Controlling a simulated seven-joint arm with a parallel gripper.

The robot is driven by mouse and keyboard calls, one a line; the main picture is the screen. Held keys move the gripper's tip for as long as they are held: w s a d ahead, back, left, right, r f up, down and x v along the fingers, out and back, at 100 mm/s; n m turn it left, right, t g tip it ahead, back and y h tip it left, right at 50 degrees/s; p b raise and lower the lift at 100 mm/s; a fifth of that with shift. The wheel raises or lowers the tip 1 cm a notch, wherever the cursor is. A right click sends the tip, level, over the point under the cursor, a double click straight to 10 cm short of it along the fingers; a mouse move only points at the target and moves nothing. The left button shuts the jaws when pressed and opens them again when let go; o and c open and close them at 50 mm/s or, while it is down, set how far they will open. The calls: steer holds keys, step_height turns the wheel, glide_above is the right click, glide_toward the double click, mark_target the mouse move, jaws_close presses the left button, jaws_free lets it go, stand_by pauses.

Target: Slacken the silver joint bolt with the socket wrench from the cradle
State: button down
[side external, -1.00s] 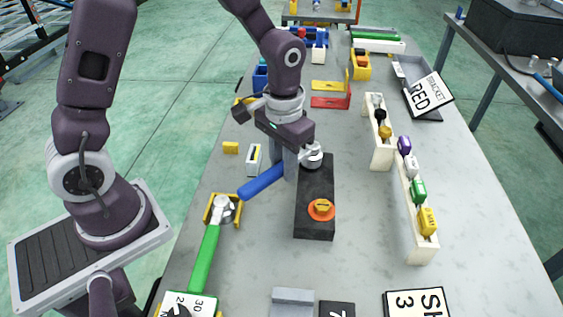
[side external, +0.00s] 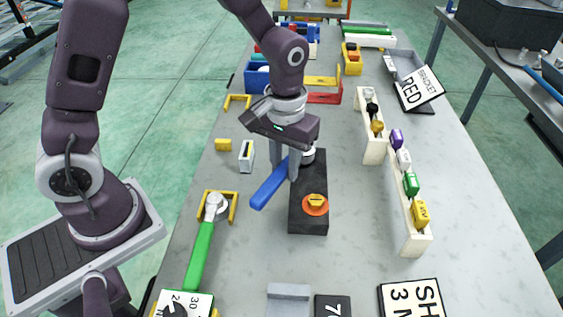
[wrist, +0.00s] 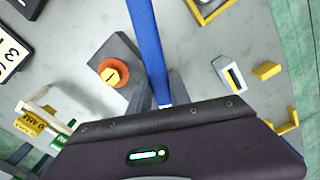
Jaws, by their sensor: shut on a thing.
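The blue-handled socket wrench (side external: 268,188) is held in my gripper (side external: 287,172), which is shut on its handle near the head. The handle slants toward the near left in the side view; it also shows as a blue bar (wrist: 147,45) in the wrist view. The wrench's silver head (side external: 309,156) is at the far end of the dark block (side external: 308,222), partly behind my gripper. The silver joint bolt is not visible there. A yellow bolt on an orange disc (side external: 315,204) sits at the block's near end.
A green-handled wrench (side external: 201,255) rests in a yellow cradle at left. An empty yellow bracket (side external: 237,99) stands farther back. White racks (side external: 412,240) with coloured pieces stand right of the block. A small white block (side external: 247,156) and a yellow one (side external: 223,145) lie left.

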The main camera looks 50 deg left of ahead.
stand_by(0.3)
steer(key=shift+w+d+n, duration=0.35)
steer(key=shift+d+n, duration=0.3)
steer(key=shift+n, duration=0.35)
steer(key=shift+w+d+n, duration=0.35)
steer(key=shift+d+n, duration=0.25)
steer(key=shift+n, duration=0.3)
steer(key=shift+s+a+m, duration=0.1)
steer(key=shift+a+m, duration=0.05)
steer(key=shift+m, duration=0.15)
step_height(320, 180, up, 6)
stand_by(0.4)
stand_by(0.3)
steer(key=w+a+m, duration=0.1)
steer(key=m, duration=0.1)
steer(key=w+a+m, duration=0.4)
steer(key=m, duration=0.1)
steer(key=shift+f, duration=0.4)
